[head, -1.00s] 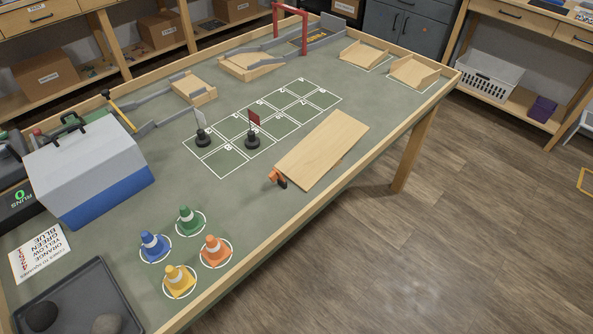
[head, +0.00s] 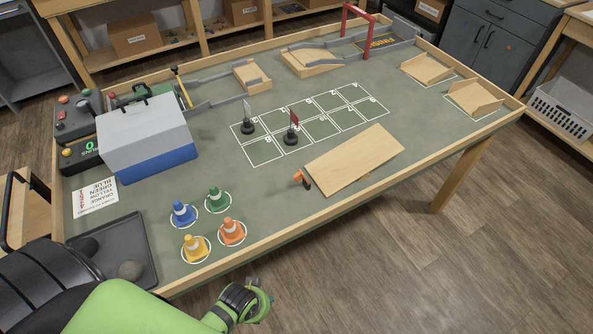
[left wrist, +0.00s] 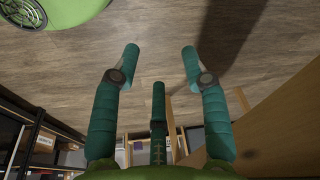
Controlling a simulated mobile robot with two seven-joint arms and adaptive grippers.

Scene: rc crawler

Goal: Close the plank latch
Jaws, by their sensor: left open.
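The light wooden plank (head: 355,158) lies on the green table near its front edge. A small latch with an orange part (head: 299,176) and a dark part (head: 306,184) sits at the plank's left end, near the front corner. It is too small to tell how the latch stands. My left gripper (left wrist: 160,62) is open and empty in the left wrist view, with teal fingers spread above the wooden floor. In the head view my green arm reaches in at the bottom left, outside the table's front edge and well away from the latch. My right gripper is out of view.
Several coloured cones stand in white circles left of the latch, including an orange one (head: 232,232). A dark tray (head: 130,232) with stones lies at the front left corner. A grey and blue box (head: 148,140) stands behind. The table's wooden front rim (head: 330,216) borders open floor.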

